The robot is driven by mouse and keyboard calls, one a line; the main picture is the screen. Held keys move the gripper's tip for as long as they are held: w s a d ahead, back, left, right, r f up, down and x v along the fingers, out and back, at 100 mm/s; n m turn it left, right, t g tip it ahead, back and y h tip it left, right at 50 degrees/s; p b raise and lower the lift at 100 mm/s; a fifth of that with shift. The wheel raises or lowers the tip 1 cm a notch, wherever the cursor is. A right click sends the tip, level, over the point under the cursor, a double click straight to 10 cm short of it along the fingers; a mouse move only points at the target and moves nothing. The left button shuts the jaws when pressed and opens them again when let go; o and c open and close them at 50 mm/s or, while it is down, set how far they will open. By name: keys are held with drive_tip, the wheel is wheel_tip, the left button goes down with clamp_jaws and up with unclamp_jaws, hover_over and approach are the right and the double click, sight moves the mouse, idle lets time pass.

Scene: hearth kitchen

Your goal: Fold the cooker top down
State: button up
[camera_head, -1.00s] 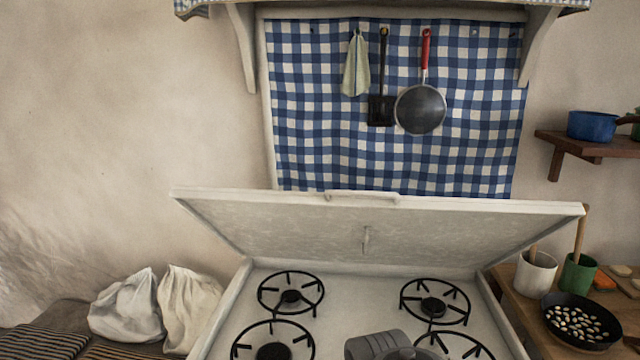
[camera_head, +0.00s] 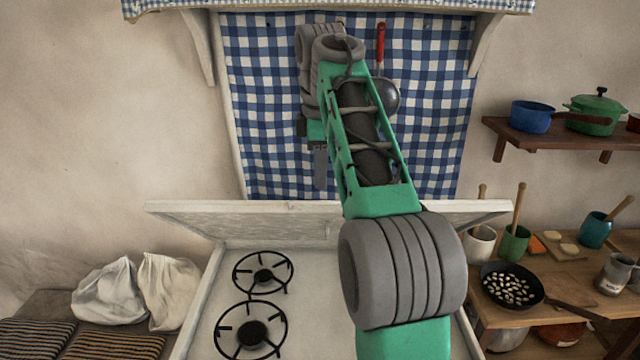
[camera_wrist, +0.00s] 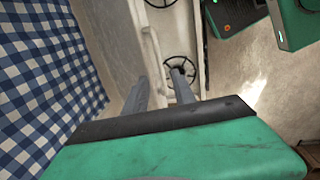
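The cooker top is a white lid (camera_head: 240,219), raised at the back of the white cooker (camera_head: 205,305). It covers the lower part of the checked wall cloth. The lid's edge with a thin handle (camera_wrist: 151,55) shows in the wrist view. My gripper (camera_head: 320,182) points down in front of the cloth, close to the lid's upper edge. In the wrist view my gripper (camera_wrist: 161,93) has its two fingers apart, with nothing held. The lid edge appears beyond the fingers; I see no clear contact. My arm hides the lid's right middle and the right burners.
Black burner grates (camera_head: 263,272) stand on the cooker's left half. A pan (camera_head: 385,95) hangs on the checked cloth (camera_head: 265,130) beside my arm. A frying pan (camera_head: 511,285) stands on the right table; a shelf (camera_head: 560,135) holds pots. White sacks (camera_head: 108,291) lie left.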

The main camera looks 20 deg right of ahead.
sight(320, 203)
drive_tip(key=f, duration=0.2)
drive_tip(key=f+b, duration=0.1)
drive_tip(key=f, duration=0.1)
drive_tip(key=w+f, duration=0.1)
drive_tip(key=f, duration=0.1)
drive_tip(key=shift+d+f, duration=0.15)
drive_tip(key=shift+f, duration=0.1)
drive_tip(key=shift+s+r, duration=0.1)
drive_tip(key=shift+c, duration=0.4)
clamp_jaws()
idle(0.5)
